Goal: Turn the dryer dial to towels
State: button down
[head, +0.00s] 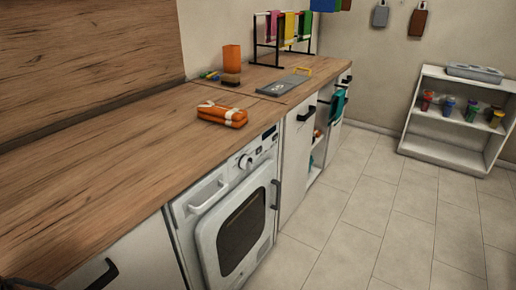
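The white dryer (210,199) is built in under the wooden counter, with a dark window in its closed-looking door. Its round dial (246,162) is on the upper front panel, right of a light handle (208,196) and left of a small dark display (269,135). The dial's pointer and labels are too small to read, so I cannot tell its setting. My gripper is not clearly visible in the head view, and nothing is seen touching the dial.
Folded orange cloths (222,114) lie on the counter (120,130) above the dryer. An orange cup (231,59), a grey tray (283,86) and a towel rack (283,40) stand farther back. A white shelf (445,152) is at the right. The tiled floor (370,225) before the dryer is clear.

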aim_at(245, 162)
jog(key=i+l, duration=0.15)
jog(key=l, duration=0.2)
jog(key=i+l, duration=0.15)
jog(key=l, duration=0.2)
jog(key=i+l, duration=0.15)
jog(key=l, duration=0.15)
jog(key=i+l, duration=0.15)
jog(key=l, duration=0.2)
